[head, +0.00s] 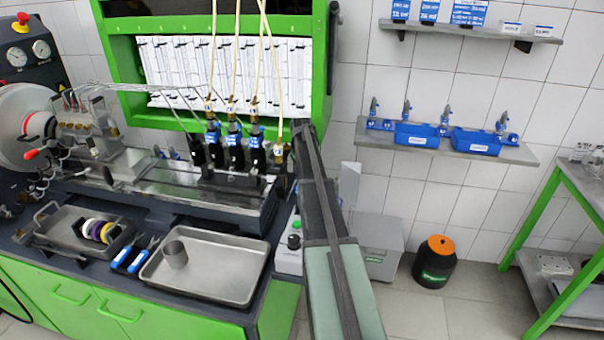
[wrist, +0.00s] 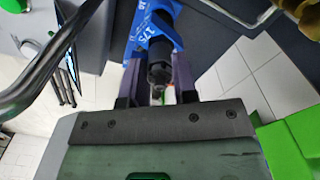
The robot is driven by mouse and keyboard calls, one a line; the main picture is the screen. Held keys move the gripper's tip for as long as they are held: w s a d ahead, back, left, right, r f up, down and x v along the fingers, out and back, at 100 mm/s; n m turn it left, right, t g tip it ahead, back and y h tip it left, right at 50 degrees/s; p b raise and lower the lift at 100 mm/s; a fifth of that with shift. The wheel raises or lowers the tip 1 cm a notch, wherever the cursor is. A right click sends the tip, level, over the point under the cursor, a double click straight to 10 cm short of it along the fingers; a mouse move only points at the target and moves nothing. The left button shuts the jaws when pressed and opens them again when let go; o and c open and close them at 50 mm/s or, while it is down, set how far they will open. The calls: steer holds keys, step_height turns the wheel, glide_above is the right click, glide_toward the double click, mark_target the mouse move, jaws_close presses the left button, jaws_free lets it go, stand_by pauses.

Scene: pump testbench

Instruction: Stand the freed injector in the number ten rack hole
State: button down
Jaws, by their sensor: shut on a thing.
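My gripper (wrist: 158,72) is shut on the injector (wrist: 160,55), with one dark finger on each side of its black ribbed body. A blue part with white lettering (wrist: 152,32) sits above that body in the wrist view. In the head view my arm hides the gripper and the held injector, near the right end of the bench. The blue racks (head: 416,142) (head: 476,148) stand on the wall shelf to the right, with several injectors upright in them. The hole numbers are too small to read.
Several injectors (head: 234,150) stand on the test bench under thin pale hoses. A steel tray (head: 225,270) with a metal cup (head: 175,254) lies in front. A grey box (head: 378,245) and a black bin (head: 436,262) stand under the shelf (head: 400,146). A second shelf (head: 480,30) hangs above.

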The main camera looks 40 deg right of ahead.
steer(key=shift+f+b, duration=0.55)
steer(key=c, duration=1.2)
jaws_free()
steer(key=shift+r, duration=0.15)
step_height(320, 180, up, 11)
steer(key=p, duration=1.1)
